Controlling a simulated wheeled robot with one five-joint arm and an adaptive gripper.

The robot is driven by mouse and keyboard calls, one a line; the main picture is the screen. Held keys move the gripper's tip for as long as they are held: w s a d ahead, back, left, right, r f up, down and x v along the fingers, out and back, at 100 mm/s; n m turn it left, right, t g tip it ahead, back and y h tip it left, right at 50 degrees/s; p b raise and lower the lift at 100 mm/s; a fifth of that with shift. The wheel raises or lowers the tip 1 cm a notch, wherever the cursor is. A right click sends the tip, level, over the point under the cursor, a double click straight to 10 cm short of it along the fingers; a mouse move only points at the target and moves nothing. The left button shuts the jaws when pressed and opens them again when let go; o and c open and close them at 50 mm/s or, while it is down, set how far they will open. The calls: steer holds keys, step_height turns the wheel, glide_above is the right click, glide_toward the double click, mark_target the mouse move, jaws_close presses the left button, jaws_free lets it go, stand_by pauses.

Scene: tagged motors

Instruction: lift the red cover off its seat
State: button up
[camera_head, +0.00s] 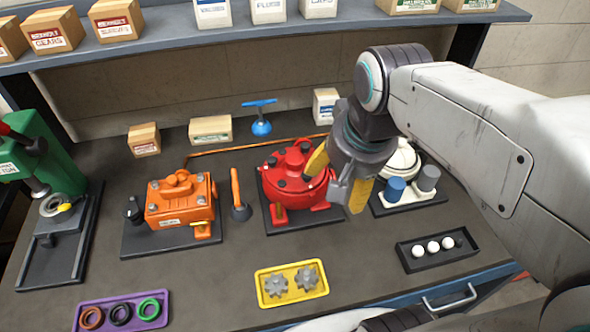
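The red cover (286,182) is round with dark bolts and a raised top. The right finger is over the gap towards the white unit. The gripper hides part of the cover's right edge.
An orange motor (178,203) and an orange-handled tool (238,195) stand to the left. A white unit (400,165) with blue and grey cylinders is at right. A yellow tray (292,297) with gears, a purple tray (96,326) and a black tray (471,250) lie in front.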

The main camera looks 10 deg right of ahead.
steer(key=w+a+f+m+g+b, duration=0.1)
steer(key=w+a+f+m+g, duration=0.15)
steer(key=w+m, duration=0.6)
steer(key=m+b, duration=0.2)
steer(key=m, duration=0.1)
glide_above(295, 157)
steer(key=s, duration=0.1)
steer(key=shift+g, duration=0.35)
steer(key=f, duration=0.7)
steer(key=shift+s+a+f, duration=0.2)
steer(key=shift+a+f, duration=0.05)
steer(key=shift+f, duration=0.1)
steer(key=shift+w+a+f+m, duration=0.1)
steer(key=shift+w+f+m, duration=0.3)
steer(key=shift+f, duration=0.45)
steer(key=shift+w+d+f+p, duration=0.15)
steer(key=shift+f+p, duration=0.2)
steer(key=shift+f, duration=1.35)
steer(key=shift+w+d+f+p, duration=0.15)
steer(key=shift+f+p, duration=0.15)
steer(key=shift+f, duration=1.35)
steer(key=shift+s, duration=0.1)
steer(key=shift+c, duration=0.3)
steer(key=c, duration=1.2)
steer(key=shift+r, duration=0.15)
steer(key=shift+c, duration=0.6)
